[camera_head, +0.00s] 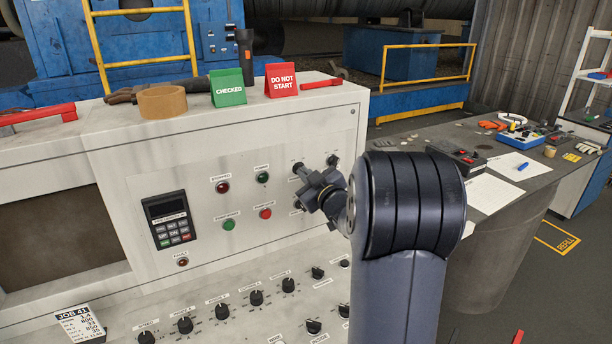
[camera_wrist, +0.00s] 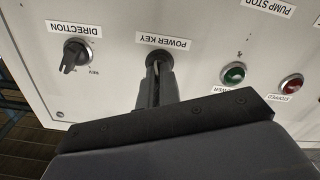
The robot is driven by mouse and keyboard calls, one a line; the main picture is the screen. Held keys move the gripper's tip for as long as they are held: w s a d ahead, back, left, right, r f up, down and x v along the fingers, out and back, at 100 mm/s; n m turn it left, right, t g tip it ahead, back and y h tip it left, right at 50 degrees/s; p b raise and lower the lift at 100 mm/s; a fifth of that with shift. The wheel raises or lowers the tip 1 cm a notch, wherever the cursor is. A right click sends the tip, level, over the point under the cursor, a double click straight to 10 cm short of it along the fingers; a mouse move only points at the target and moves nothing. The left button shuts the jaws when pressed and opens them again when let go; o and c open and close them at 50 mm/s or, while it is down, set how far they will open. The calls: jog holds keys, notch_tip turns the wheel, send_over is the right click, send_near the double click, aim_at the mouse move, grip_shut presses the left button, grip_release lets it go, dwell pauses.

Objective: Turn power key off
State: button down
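The power key (camera_wrist: 159,58) sits in a round dark switch under the label "POWER KEY", which reads upside down in the wrist view. My gripper (camera_wrist: 157,72) has its two fingers close together at the switch and looks shut on the key. The fingers hide most of the key, so its exact angle cannot be read. In the head view my gripper (camera_head: 309,187) is at the upper right of the white control panel (camera_head: 130,240). My own arm covers the panel's right end there.
The direction knob (camera_wrist: 75,55) is beside the key in the wrist view. A green lamp (camera_wrist: 233,74) and a red lamp (camera_wrist: 291,86) are on the other side. A green "CHECKED" sign (camera_head: 228,88) and a red "DO NOT START" sign (camera_head: 281,80) stand on top of the panel.

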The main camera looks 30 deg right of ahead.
jog(key=shift+f+b, duration=0.2)
jog(key=shift+b, duration=0.35)
jog(key=shift+r+n+b, duration=0.1)
jog(key=shift+n+b, duration=0.2)
jog(key=shift+n, duration=0.2)
jog(key=c, duration=1.6)
grip_release()
jog(key=shift+c, duration=0.2)
jog(key=s+b, duration=0.1)
jog(key=s, duration=1)
jog(key=shift+d, duration=0.2)
jog(key=shift+w, duration=0.1)
